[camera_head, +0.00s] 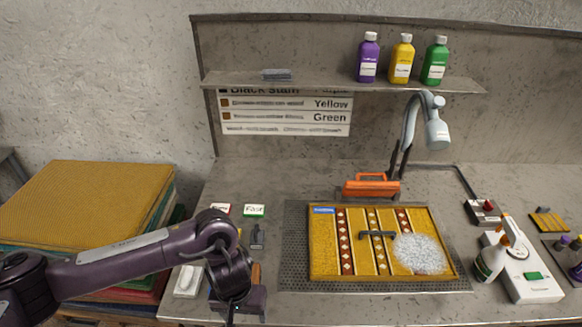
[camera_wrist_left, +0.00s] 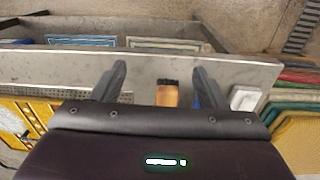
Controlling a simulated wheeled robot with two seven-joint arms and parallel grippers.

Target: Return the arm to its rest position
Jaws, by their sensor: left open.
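My left arm (camera_head: 125,258) is dark purple and reaches in from the left in the head view. Its gripper (camera_head: 240,303) points down over the front left of the worktop. In the left wrist view the gripper (camera_wrist_left: 158,67) has its two fingers spread apart with nothing held between them. A brush with an orange-brown handle and dark bristles (camera_wrist_left: 167,94) shows in the gap beyond the fingers, apart from them. In the head view my gripper mostly hides that brush. My right gripper is in neither view.
A yellow patterned rug (camera_head: 355,262) with white foam lies on a perforated tray (camera_head: 292,230). Stacked rugs (camera_head: 85,205) stand left, near my arm. A spray bottle (camera_head: 492,258) stands right. An orange-handled tool (camera_head: 371,186) sits behind the rug. Bottles line the shelf (camera_head: 330,83).

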